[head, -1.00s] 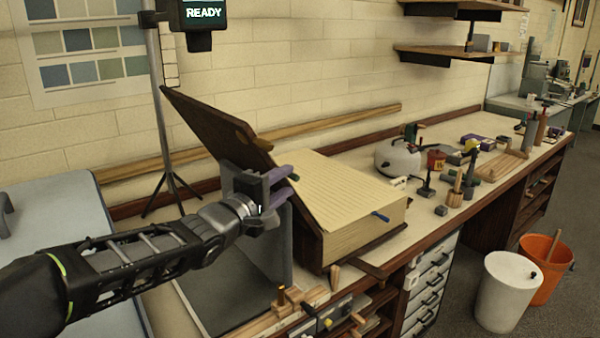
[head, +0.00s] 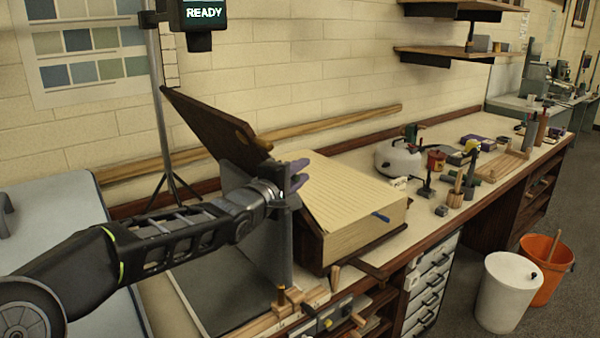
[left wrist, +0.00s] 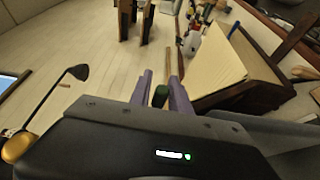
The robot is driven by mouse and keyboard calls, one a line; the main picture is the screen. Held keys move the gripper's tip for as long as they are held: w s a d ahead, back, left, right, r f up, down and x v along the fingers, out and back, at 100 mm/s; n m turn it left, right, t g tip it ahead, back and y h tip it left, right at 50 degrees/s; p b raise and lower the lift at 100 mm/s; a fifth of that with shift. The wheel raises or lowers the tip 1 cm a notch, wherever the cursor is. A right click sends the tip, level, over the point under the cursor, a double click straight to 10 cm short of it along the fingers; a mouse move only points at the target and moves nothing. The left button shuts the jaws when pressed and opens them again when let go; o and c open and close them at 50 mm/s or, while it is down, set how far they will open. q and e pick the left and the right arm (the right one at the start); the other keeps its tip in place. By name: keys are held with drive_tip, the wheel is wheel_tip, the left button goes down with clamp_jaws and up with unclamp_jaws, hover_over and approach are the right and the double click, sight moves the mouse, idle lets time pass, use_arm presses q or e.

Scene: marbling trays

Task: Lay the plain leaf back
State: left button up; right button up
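A thick book-like block (head: 365,235) stands on the bench with its dark wooden cover (head: 205,122) tilted up at the left. A cream leaf with faint lines (head: 345,185) lies on top, with a blue handle (head: 381,217) at its front edge. I cannot tell which leaf is the plain one. A grey panel (head: 272,255) stands upright left of the block. My left gripper (head: 297,175) is above that panel, by the block's left edge. My right gripper is out of view.
A dark tray (head: 240,290) lies left of the block, with small wooden tools (head: 285,305) at the bench front. A white rounded device (head: 397,158) and several tools stand to the right. A tripod stand (head: 165,130) is behind.

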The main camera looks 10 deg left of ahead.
use_arm(q)
clamp_jaws()
idle(1.1)
